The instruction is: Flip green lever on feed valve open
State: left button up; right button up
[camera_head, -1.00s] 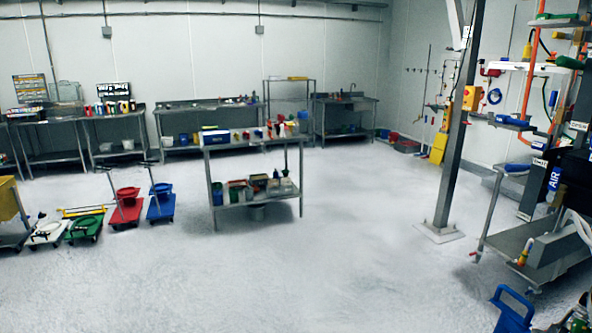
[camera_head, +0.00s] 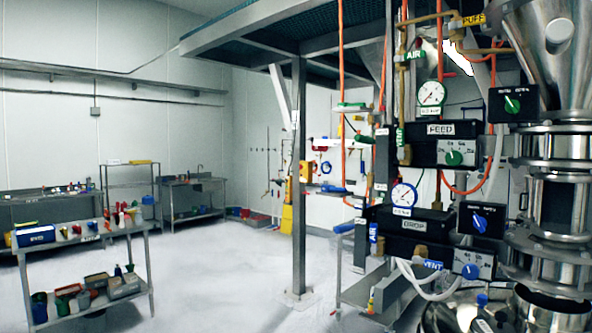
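The feed valve unit is a black box with a white FEED label (camera_head: 440,129) at the right of the head view. A grey box with a green round knob (camera_head: 455,157) sits under the label. Another black box with a green knob (camera_head: 512,104) is to its right. A green handle-like piece (camera_head: 365,139) shows just left of the unit; I cannot tell whether it is the feed valve's lever, or its position. Neither of my grippers is in view.
The steel sifter column (camera_head: 562,195) stands at the right edge. A DROP unit (camera_head: 414,222) with blue knobs is below the feed unit. A grey post (camera_head: 298,190) stands left of the equipment. A shelf cart (camera_head: 85,240) is at left, with open floor between.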

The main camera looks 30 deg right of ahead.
aim_at(358, 138)
jog(key=z, duration=1.65)
